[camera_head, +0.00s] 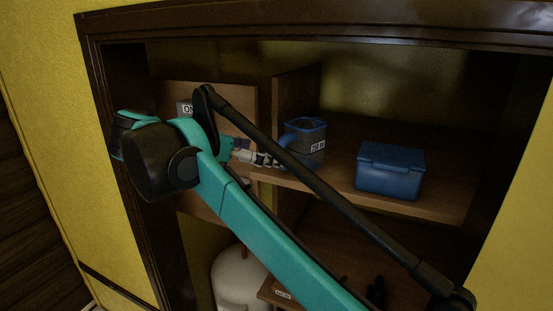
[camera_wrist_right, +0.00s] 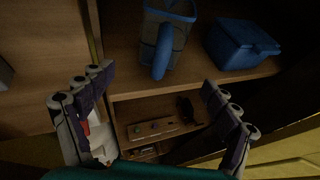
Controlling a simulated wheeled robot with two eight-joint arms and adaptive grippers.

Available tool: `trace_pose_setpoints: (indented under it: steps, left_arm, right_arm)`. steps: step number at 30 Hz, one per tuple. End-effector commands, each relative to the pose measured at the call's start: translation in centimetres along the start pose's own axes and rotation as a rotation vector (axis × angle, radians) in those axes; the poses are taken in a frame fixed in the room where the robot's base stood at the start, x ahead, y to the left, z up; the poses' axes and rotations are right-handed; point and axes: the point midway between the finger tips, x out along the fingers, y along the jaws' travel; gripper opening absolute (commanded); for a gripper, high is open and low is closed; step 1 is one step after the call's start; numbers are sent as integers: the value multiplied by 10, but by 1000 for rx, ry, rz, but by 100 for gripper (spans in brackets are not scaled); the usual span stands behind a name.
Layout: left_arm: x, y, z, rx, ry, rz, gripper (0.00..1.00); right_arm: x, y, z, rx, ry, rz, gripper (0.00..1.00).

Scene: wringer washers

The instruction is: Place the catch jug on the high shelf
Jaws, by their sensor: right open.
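The catch jug (camera_head: 312,150), grey with a blue rim and handle and a white label, stands upright on the high shelf (camera_head: 445,200). In the right wrist view the jug (camera_wrist_right: 178,38) stands ahead of my fingers, its blue handle towards me. My right gripper (camera_head: 268,160) is at the jug's left side in the head view, partly hidden by my arm. In the wrist view my right gripper (camera_wrist_right: 157,80) is open, with its fingers spread and nothing held between them. I cannot tell whether a finger touches the jug. My left gripper is out of view.
A blue lidded box (camera_head: 390,172) sits on the shelf right of the jug. A wooden upright (camera_head: 290,98) stands behind and left of it. Below are a white rounded tub (camera_head: 238,280) and a lower shelf (camera_wrist_right: 120,112) with small dark items. A dark frame (camera_head: 330,28) edges the alcove.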

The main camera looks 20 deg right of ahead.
Motion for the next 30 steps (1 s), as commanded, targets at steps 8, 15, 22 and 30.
trace_pose_setpoints:
  steps: [8,15,22,30]
  left_arm:
    - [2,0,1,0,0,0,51]
    - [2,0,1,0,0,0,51]
    - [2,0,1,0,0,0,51]
    - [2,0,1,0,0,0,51]
  right_arm:
    - [-13,0,0,0,0,-1,88]
    - [-3,12,16,-52,-76,87,88]
    - [-10,70,70,-513,-604,466,88]
    - [-69,82,-54,-1530,-1411,673,88]
